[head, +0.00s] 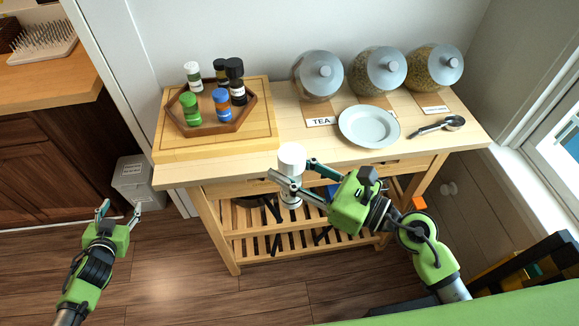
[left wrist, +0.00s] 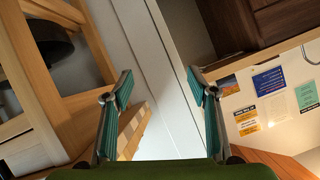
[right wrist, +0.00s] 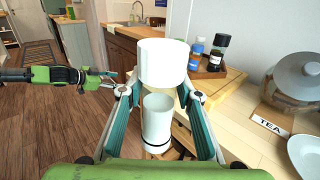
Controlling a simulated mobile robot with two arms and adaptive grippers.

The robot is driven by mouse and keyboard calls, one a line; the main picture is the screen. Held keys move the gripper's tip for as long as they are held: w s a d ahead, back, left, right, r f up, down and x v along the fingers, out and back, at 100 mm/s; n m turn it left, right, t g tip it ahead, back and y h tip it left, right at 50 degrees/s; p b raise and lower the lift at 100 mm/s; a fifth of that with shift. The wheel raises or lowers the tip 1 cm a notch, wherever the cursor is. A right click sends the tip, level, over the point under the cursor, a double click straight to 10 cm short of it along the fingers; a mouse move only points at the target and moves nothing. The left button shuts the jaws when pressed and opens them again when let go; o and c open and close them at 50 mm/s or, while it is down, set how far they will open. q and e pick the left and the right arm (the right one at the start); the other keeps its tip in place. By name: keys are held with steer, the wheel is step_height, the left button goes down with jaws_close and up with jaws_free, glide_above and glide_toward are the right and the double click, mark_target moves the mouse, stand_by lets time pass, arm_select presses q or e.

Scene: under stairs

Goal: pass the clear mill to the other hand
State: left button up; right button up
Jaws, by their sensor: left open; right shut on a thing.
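The clear mill has a white cap and a pale see-through body; in the head view the mill (head: 291,160) is upright in front of the table's front edge. My right gripper (head: 291,179) is shut on it, with a finger on each side. In the right wrist view the mill (right wrist: 158,120) stands between the fingers of my right gripper (right wrist: 158,100). My left gripper (head: 119,210) is open and empty, low at the left and well apart from the mill. In the left wrist view the fingers of my left gripper (left wrist: 160,88) are spread with nothing between them.
The wooden table (head: 330,165) holds a hexagonal tray (head: 176,122) with several bottles, several glass jars (head: 318,76), a white plate (head: 369,126) and a metal scoop (head: 440,126). A grey box (head: 133,183) stands on the floor behind my left gripper. The floor between my arms is clear.

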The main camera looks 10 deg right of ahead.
arm_select(q)
steer(key=s+d+f+g, duration=0.3)
steer(key=s+f, duration=0.7)
steer(key=f, duration=0.3)
steer(key=s+d+f+g, duration=0.3)
steer(key=s+f, duration=0.7)
steer(key=f, duration=0.3)
steer(key=s+d+f+g, duration=0.2)
steer(key=s+d+f, duration=0.1)
steer(key=s, duration=0.6)
steer(key=s+d+f+g+h, duration=0.1)
steer(key=s+d+f, duration=0.3)
steer(key=s, duration=0.5)
steer(key=s+d+f+g+h, duration=0.1)
steer(key=s+d+f+g, duration=0.1)
steer(key=s+d+f, duration=0.2)
steer(key=s+d, duration=0.3)
steer(key=s, duration=0.2)
steer(key=shift+d+f+g, duration=0.15)
steer(key=shift+f+g, duration=0.1)
steer(key=shift+g, duration=0.15)
steer(key=shift+s, duration=0.1)
